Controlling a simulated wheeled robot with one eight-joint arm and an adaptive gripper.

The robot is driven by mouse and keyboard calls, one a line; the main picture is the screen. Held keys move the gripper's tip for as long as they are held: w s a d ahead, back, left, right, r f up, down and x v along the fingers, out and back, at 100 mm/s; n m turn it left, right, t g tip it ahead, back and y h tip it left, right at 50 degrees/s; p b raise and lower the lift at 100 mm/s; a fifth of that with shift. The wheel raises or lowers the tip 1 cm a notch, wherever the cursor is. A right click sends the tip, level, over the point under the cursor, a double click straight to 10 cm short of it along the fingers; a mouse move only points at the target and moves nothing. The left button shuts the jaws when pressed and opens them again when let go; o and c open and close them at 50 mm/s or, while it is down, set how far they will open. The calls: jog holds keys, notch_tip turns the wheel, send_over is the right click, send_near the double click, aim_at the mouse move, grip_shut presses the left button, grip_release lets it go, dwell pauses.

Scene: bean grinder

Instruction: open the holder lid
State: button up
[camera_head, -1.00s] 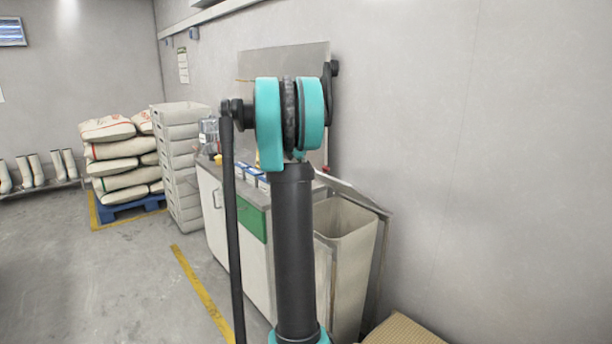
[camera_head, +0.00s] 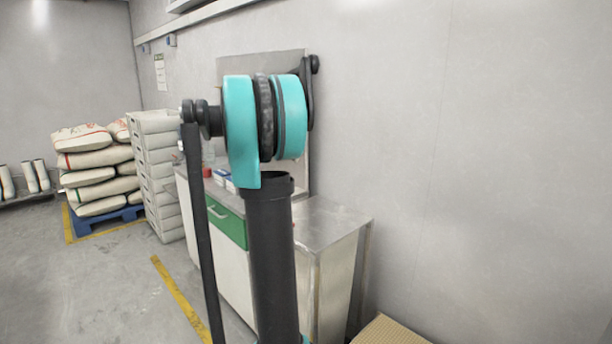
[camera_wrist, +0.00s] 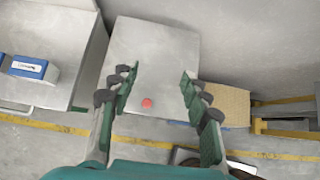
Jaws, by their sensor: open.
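The holder lid (camera_head: 328,221) is a flat grey metal plate lying level over the holder (camera_head: 335,285) at the end of the counter, in the head view. In the wrist view the lid (camera_wrist: 155,50) fills the upper middle, with a small red knob (camera_wrist: 147,103) near its lower edge. My gripper (camera_wrist: 158,82) is open and empty, its fingers on either side of the knob in the picture. I cannot tell its height above the lid or any contact. In the head view my arm hides the gripper and part of the counter.
A counter (camera_head: 233,203) with a green drawer adjoins the holder on the left; a blue-and-white box (camera_wrist: 29,67) sits on it. A wall is behind. A cardboard box (camera_head: 388,331) stands at the lower right.

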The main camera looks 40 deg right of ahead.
jog(key=x, duration=1.3)
jog(key=shift+f, duration=0.2)
jog(key=shift+c, duration=0.6)
grip_shut()
jog(key=shift+o, duration=0.6)
grip_release()
jog(key=shift+a+r, duration=0.1)
jog(key=v, duration=1.1)
jog(key=shift+a+r, duration=0.2)
jog(key=shift+r, duration=0.1)
